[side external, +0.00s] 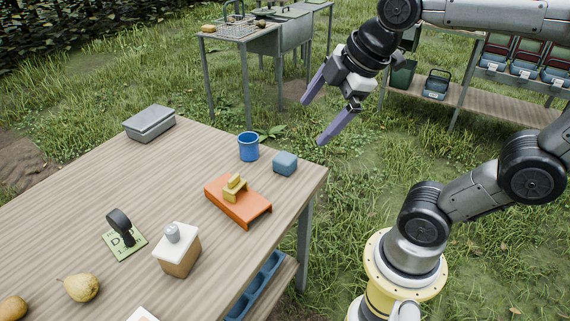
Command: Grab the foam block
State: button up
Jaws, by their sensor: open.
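A small blue-grey block with rounded edges (285,163) sits on the wooden table (185,180) near its right corner. It looks like the foam block. My gripper (313,122) is open and empty, with its two purple fingers spread and pointing down to the left. In the picture it hangs above and to the right of the block, apart from it. Nothing hides the block.
A blue cup (248,146) stands just left of the block. An orange stand (238,207) with a yellow piece (235,187) lies in front. A grey box (149,123), a stamp (121,226), a wood-and-white dispenser (177,253) and pears (82,288) are farther left.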

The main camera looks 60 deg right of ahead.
jog(key=w+d+n+g, duration=0.1)
jog(key=w+d+n, duration=0.4)
jog(key=w, duration=0.5)
jog(key=n+g, duration=0.2)
jog(key=g, duration=0.3)
send_over(286, 156)
notch_tip(286, 156, down, 20)
notch_tip(286, 156, down, 13)
jog(key=shift+d+r, duration=0.1)
jog(key=c, duration=1.2)
jog(key=shift+c, duration=0.2)
